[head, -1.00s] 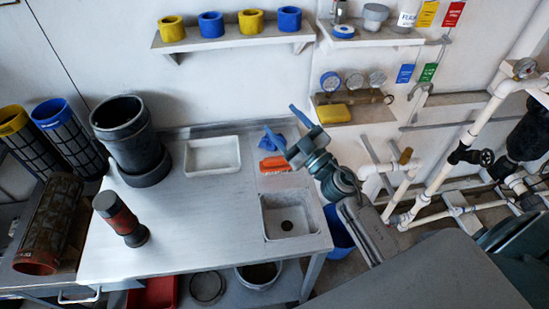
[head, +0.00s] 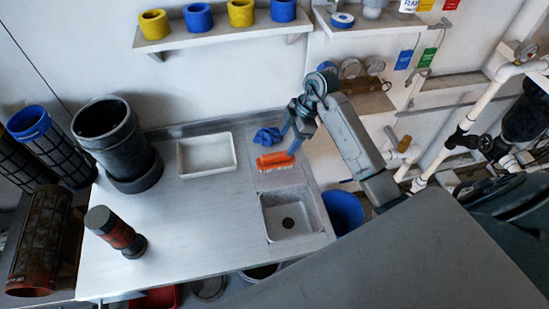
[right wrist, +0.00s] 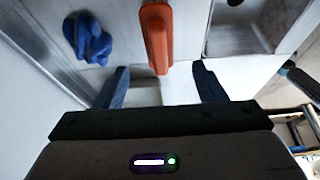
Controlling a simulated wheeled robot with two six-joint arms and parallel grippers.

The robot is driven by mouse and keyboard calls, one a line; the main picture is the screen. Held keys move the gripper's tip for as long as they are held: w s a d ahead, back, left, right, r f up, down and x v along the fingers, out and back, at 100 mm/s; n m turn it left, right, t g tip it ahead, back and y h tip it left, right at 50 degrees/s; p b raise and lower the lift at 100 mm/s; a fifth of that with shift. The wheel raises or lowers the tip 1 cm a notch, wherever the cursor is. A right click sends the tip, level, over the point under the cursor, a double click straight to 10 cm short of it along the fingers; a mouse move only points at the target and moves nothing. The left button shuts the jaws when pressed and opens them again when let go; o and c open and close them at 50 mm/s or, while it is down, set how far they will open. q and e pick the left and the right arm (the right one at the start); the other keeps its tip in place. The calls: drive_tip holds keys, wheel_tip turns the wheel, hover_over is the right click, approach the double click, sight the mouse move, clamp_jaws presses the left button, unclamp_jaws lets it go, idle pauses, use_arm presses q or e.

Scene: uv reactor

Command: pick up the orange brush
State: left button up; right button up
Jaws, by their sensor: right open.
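The orange brush (head: 275,161) lies on the metal bench between the blue cloth and the sink, with pale bristles along its front side. It also shows in the right wrist view (right wrist: 156,38), its near end lying between the two finger lines. My right gripper (head: 291,143) is open, with its blue fingers pointing down just above and beside the brush. In the right wrist view the fingers (right wrist: 160,78) stand wide apart with nothing between the tips. My left gripper is not in view.
A crumpled blue cloth (head: 267,136) lies behind the brush, and the sink (head: 291,213) is in front. A white tray (head: 206,156) is to the left. A dark cylinder (head: 117,145) and a red-black cylinder (head: 116,231) stand farther left. A shelf (head: 225,31) hangs behind.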

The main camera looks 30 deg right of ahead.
sight(278, 154)
drive_tip(key=x, duration=0.4)
drive_tip(key=shift+a+f+p, duration=0.1)
drive_tip(key=shift+a+p, duration=0.1)
drive_tip(key=shift+p, duration=0.2)
drive_tip(key=p+x, duration=0.2)
drive_tip(key=x, duration=0.2)
drive_tip(key=shift+w+a, duration=0.1)
drive_tip(key=shift+w, duration=0.05)
drive_tip(key=shift+a+f, duration=0.15)
drive_tip(key=shift+f, duration=0.45)
drive_tip(key=c, duration=1.1)
